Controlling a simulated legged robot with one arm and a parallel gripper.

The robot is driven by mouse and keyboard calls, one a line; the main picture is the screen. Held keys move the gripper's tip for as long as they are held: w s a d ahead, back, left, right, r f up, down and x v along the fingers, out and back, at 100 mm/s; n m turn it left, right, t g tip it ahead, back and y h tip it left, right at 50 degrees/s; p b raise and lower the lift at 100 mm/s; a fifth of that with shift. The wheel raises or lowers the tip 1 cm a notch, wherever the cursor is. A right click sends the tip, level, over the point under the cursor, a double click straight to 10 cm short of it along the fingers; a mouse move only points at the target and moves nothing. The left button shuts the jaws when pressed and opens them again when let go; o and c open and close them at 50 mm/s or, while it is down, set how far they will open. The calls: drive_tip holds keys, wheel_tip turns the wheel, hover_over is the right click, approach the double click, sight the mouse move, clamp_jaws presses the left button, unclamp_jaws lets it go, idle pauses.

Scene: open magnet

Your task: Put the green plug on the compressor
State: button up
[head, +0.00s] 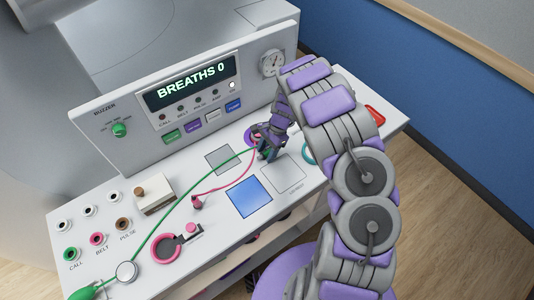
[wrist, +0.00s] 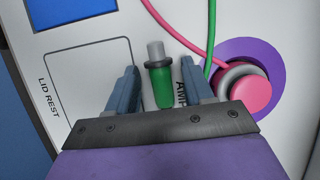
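The green plug (wrist: 161,85), with a grey cylindrical tip, shows between the two blue-grey fingers of my gripper (wrist: 157,85) in the wrist view. There is a visible gap on each side of it, so the fingers stand open around it.
A pink knob in a purple ring (wrist: 272,58) is right of the fingers. Pink and green lines pass close by. The lid rest outline (wrist: 88,75) is to the left. A blue square (head: 248,196), sockets (head: 97,239), a green bulb (head: 82,293) and an upright display console (head: 187,84) also show.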

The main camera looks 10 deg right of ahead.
sight(263, 155)
clamp_jaws()
idle(0.3)
wheel_tip(263, 155, up, 3)
drive_tip(key=shift+w+a+r+p, duration=0.1)
drive_tip(key=shift+r+p, duration=0.05)
drive_tip(key=shift+p, duration=0.25)
drive_tip(key=shift+s+r, duration=0.2)
drive_tip(key=shift+s, duration=0.1)
drive_tip(key=s, duration=0.5)
drive_tip(key=s+d+r, duration=0.1)
drive_tip(key=s, duration=0.4)
drive_tip(key=s+d+p, duration=0.1)
drive_tip(key=s, duration=0.4)
drive_tip(key=shift+s+d+r, duration=0.15)
drive_tip(key=shift+d, duration=0.1)
